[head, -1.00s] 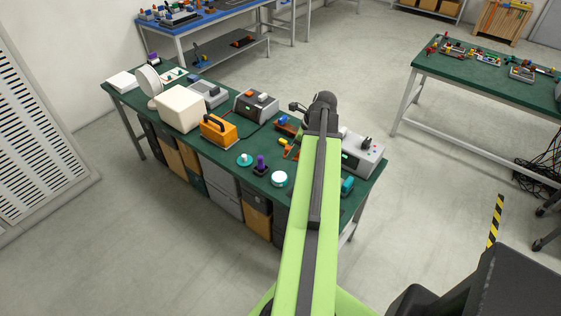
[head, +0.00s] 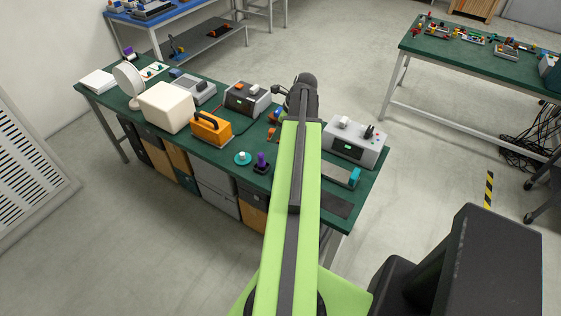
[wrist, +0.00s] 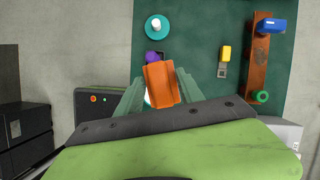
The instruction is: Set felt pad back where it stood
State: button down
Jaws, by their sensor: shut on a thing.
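In the wrist view my gripper (wrist: 160,88) has its green fingers closed on both sides of an orange block-like piece (wrist: 160,82). I take this piece to be the felt pad, though its material cannot be told. It is held above the green table (wrist: 190,30), and I cannot tell how high. It partly covers a purple knob (wrist: 152,58) and a white round thing (wrist: 149,97). In the head view my arm hides the gripper's fingers and the held piece.
The green table (head: 215,150) carries an orange case (head: 212,130), a cyan disc (head: 242,158), a grey device (head: 355,143) and a dark flat strip (head: 335,205). In the wrist view, a yellow piece (wrist: 224,58) and a brown rack (wrist: 258,65) stand right.

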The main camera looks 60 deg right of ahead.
jog(key=s+d+f+m+b, duration=0.1)
jog(key=s+d+f+b, duration=0.1)
jog(key=d, duration=0.4)
jog(key=s+d+f+m+h+b, duration=0.1)
jog(key=s+d+f+m+b, duration=0.1)
jog(key=s+d+f, duration=0.2)
jog(key=shift+s+d+f+b, duration=0.15)
jog(key=shift+s+d+b, duration=0.25)
jog(key=shift+s+d, duration=0.7)
jog(key=shift+w, duration=0.1)
jog(key=w+a+f+b, duration=0.1)
jog(key=w+f+b, duration=0.1)
jog(key=w, duration=0.1)
jog(key=w+a+f+b, duration=0.2)
jog(key=w, duration=0.1)
jog(key=w+a+f+b, duration=0.2)
jog(key=w+f+b, duration=0.1)
jog(key=w, duration=0.1)
jog(key=shift+a, duration=0.2)
jog(key=shift+w, duration=0.15)
notch_tip(320, 180, down, 4)
jog(key=b, duration=0.4)
jog(key=c, duration=0.7)
grip_release()
jog(key=shift+c, duration=0.2)
